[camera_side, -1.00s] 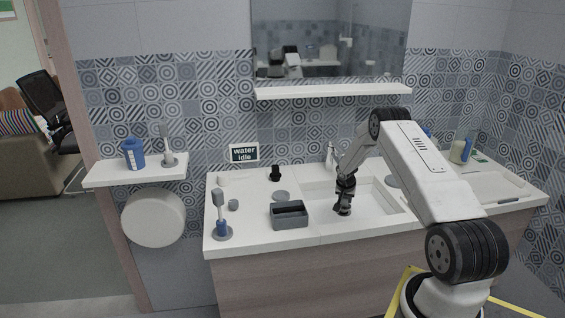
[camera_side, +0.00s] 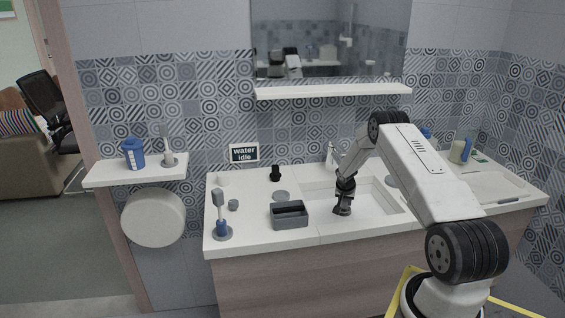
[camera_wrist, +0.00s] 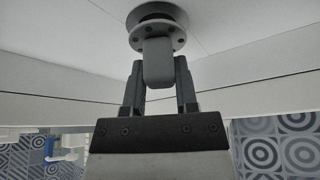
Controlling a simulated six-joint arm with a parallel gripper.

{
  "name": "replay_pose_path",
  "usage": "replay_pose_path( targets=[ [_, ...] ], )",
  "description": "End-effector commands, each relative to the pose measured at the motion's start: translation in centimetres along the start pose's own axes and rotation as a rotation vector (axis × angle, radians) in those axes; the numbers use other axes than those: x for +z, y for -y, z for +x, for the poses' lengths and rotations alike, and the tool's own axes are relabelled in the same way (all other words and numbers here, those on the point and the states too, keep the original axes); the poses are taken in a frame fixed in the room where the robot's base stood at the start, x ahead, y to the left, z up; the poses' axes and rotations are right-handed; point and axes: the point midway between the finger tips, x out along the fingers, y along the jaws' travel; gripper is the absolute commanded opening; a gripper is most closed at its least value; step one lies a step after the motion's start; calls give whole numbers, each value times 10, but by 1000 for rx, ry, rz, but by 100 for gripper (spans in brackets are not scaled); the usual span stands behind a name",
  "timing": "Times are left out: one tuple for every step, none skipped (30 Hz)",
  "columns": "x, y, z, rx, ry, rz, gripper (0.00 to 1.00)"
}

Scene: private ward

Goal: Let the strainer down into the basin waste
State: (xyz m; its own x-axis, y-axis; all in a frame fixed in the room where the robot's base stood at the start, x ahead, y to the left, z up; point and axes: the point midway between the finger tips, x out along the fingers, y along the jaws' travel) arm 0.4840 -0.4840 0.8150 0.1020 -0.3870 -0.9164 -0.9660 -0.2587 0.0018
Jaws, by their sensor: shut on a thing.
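In the wrist view my gripper (camera_wrist: 158,78) is shut on the strainer (camera_wrist: 158,42), one finger on each side of its grey upright grip. The strainer's round flange has small holes and sits beyond the fingertips. A dark round waste (camera_wrist: 153,9) shows directly behind the flange, partly hidden by it; whether the two touch I cannot tell. In the side view my gripper (camera_side: 343,207) points down inside the white basin (camera_side: 376,206), low over its floor. The strainer is too small to tell apart from the fingers there.
A dark grey open box (camera_side: 290,221) stands on the counter left of the basin. The tap (camera_side: 331,156) rises behind the basin. A sign (camera_side: 244,153) reads "water idle".

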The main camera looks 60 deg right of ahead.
Motion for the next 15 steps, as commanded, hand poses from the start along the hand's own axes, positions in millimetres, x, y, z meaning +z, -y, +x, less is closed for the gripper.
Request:
replay_pose_path(
  targets=[
    [0, 0, 0, -1, -1, 0, 0],
    [0, 0, 0, -1, -1, 0, 0],
    [0, 0, 0, -1, -1, 0, 0],
    [0, 0, 1, -1, -1, 0, 0],
    [0, 0, 1, -1, -1, 0, 0],
    [0, 0, 2, -1, -1, 0, 0],
    [0, 0, 2, -1, -1, 0, 0],
    [1, 0, 3, -1, -1, 0, 0],
    [1, 0, 3, -1, -1, 0, 0],
    [1, 0, 4, -1, -1, 0, 0],
    [1, 0, 4, -1, -1, 0, 0],
    [2, 0, 5, -1, -1, 0, 0],
    [2, 0, 6, -1, -1, 0, 0],
    [3, 0, 7, -1, -1, 0, 0],
    [3, 0, 8, -1, 0, 0, 0]
  ],
)
